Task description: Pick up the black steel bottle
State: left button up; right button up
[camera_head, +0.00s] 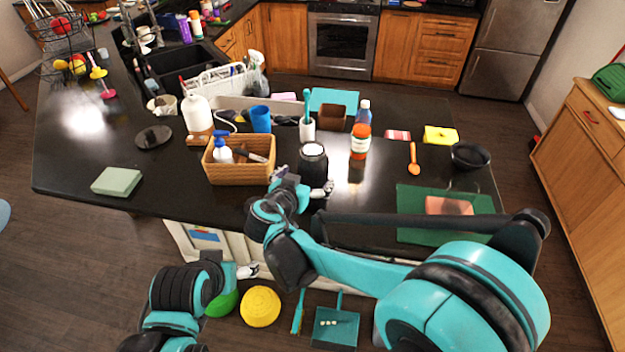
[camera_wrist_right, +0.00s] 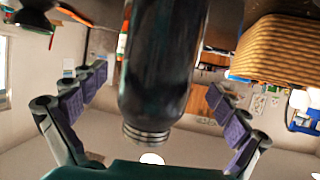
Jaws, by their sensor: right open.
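The black steel bottle (camera_head: 313,165) stands upright on the dark counter, just right of the wicker basket; its pale top shows in the head view. In the right wrist view the dark bottle (camera_wrist_right: 158,70) fills the middle, with its ringed neck toward the bottom of the picture. My right gripper (camera_head: 303,182) is at the near side of the bottle. It is open, with one finger on each side of the bottle and visible gaps between. My left gripper (camera_head: 247,271) is low in front of the counter, away from the bottle; its jaw opening is unclear.
The wicker basket (camera_head: 228,172) with a spray bottle stands close to the left. An orange-labelled bottle (camera_head: 360,142) stands to the right, and a white cup with a brush (camera_head: 307,128) behind. A green mat (camera_head: 412,205) lies at the right. Counter space between bottle and mat is mostly clear.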

jog(key=x, duration=0.3)
jog(key=shift+w+d+f, duration=0.2)
jog(key=shift+d, duration=0.05)
jog(key=shift+s, duration=0.15)
jog(key=c, duration=2)
jog(key=shift+r, duration=0.1)
jog(key=shift+r, duration=0.1)
